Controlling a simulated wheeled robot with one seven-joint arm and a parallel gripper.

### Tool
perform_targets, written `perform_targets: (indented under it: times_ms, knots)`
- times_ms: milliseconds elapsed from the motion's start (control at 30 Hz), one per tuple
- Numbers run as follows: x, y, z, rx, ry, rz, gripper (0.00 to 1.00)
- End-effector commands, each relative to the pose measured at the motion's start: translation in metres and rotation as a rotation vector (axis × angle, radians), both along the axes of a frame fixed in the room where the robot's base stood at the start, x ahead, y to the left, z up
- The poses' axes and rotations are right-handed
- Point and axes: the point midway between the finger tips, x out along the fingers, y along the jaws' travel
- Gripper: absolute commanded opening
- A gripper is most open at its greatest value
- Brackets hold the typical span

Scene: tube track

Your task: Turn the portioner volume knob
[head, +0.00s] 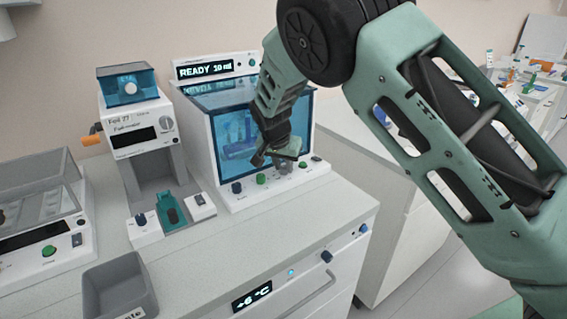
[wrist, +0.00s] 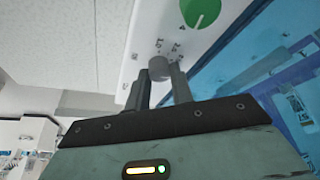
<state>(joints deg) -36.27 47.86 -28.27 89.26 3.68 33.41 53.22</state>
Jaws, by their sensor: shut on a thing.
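The portioner (head: 213,128) is a white unit with a blue see-through cover and a display reading "READY 10 ml". Its grey volume knob (head: 285,168) is on the front strip, partly hidden by my gripper (head: 273,157). In the wrist view the knob (wrist: 159,68) sits between the two fingertips of my gripper (wrist: 160,80), with small printed marks around it. My gripper is shut on the knob. A larger green knob (wrist: 201,11) is beside it on the same white panel.
Other knobs, a blue one (head: 236,187) and a green one (head: 262,179), line the portioner's front strip. A white device with a blue-topped hopper (head: 126,85) stands to the left. A grey bin (head: 121,284) is at the front left. Bare counter (head: 215,240) lies in front.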

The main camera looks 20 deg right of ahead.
Motion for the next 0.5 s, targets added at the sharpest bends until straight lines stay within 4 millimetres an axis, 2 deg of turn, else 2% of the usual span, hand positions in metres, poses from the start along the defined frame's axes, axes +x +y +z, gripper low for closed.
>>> perform_targets:
  times_ms: [500]
  knots:
    - [0.0001, 0.0007, -0.0005, 0.001, 0.001, -0.068, 0.0]
